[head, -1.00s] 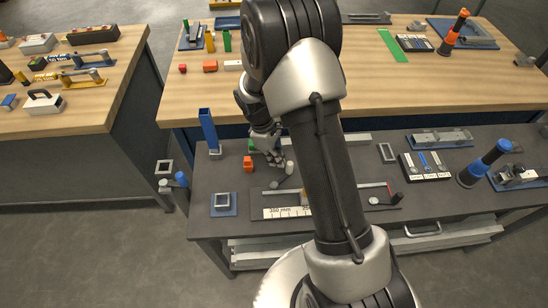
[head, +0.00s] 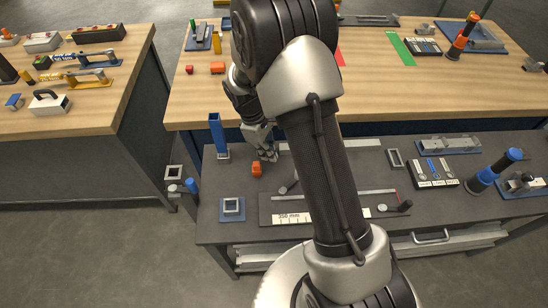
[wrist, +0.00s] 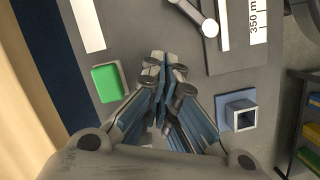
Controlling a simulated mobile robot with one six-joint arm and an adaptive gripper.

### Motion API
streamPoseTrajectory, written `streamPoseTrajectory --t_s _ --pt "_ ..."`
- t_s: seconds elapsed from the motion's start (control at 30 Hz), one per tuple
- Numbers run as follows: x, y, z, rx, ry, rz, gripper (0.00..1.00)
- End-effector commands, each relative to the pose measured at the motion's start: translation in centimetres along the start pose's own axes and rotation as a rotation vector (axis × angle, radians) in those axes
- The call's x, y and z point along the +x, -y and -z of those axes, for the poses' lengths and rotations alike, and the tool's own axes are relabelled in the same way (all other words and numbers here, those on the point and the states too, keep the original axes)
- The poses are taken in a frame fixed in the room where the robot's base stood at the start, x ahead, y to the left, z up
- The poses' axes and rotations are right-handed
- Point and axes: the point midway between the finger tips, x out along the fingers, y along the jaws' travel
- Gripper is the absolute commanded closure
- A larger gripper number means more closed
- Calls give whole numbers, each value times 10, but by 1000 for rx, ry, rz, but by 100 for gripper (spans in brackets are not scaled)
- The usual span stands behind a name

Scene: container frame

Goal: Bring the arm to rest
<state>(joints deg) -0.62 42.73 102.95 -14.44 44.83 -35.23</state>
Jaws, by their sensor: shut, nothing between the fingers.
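My gripper (head: 267,157) is in the head view above the left part of the dark workbench (head: 240,180), pointing down at the end of my arm. In the wrist view my gripper (wrist: 163,62) shows its fingertips together with nothing between them. An orange block (head: 256,169) is just below and left of the fingers in the head view. A green block (wrist: 107,82) lies to the left of the fingers in the wrist view. I cannot tell how high the fingertips are above the surface.
A tall blue post (head: 217,134) stands left of the gripper. A blue plate with a square grey socket (head: 232,207) lies in front. A 350 mm fixture (head: 292,217) lies partly behind my arm. A wooden table (head: 190,110) stands behind, another (head: 100,110) at left.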

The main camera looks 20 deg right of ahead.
Motion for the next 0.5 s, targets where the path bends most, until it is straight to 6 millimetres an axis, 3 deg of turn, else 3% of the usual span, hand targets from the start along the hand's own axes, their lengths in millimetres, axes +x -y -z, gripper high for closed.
streamPoseTrajectory --t_s 0.03,0.2,0.5 --pt "-16 0 -1 1 -1 -1 100" --pt "-47 0 -2 1 0 1 100" --pt "-66 1 -1 0 2 2 100"
